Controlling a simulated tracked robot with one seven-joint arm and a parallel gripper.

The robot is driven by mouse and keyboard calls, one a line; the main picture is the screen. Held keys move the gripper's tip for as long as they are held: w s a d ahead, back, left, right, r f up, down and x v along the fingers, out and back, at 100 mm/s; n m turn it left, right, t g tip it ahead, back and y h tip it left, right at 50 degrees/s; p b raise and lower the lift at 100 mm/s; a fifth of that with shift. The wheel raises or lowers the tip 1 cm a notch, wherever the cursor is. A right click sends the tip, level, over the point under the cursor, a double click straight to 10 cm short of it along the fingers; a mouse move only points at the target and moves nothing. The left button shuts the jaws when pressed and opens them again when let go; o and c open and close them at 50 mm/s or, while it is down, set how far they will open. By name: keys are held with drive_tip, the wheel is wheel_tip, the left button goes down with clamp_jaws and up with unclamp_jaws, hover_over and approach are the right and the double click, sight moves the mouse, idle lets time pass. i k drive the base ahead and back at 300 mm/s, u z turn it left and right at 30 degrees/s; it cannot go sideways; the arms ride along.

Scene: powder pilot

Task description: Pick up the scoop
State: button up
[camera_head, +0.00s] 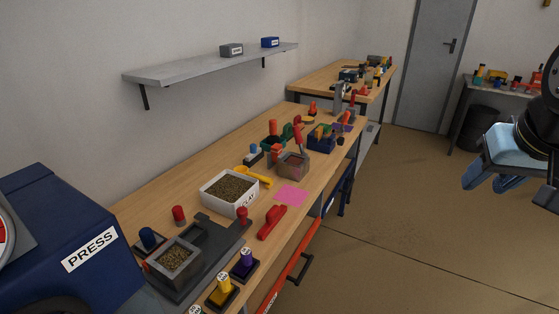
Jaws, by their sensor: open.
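A yellow scoop (263,178) lies on the wooden workbench (180,185), just behind the white tray (222,206) filled with brown granules. Its handle slants toward the right. Its other end is close to the tray's far corner; I cannot tell whether they touch. My gripper (490,182) is at the right edge of the view, with its blue fingers apart and nothing between them. It is out over the floor, well to the right of the bench and far from the scoop.
A small box (292,166) stands beside the scoop. A pink sheet (291,196) and a red tool (271,222) lie near the bench's front edge. A blue press (75,245) stands at the left. The floor (420,220) right of the bench is clear.

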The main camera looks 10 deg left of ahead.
sight(243, 169)
drive_tip(key=u, duration=0.4)
drive_tip(key=i, duration=0.95)
drive_tip(key=u, duration=0.85)
drive_tip(key=k, duration=0.85)
drive_tip(key=u, duration=0.15)
drive_tip(key=i, duration=0.9)
drive_tip(key=z, duration=0.05)
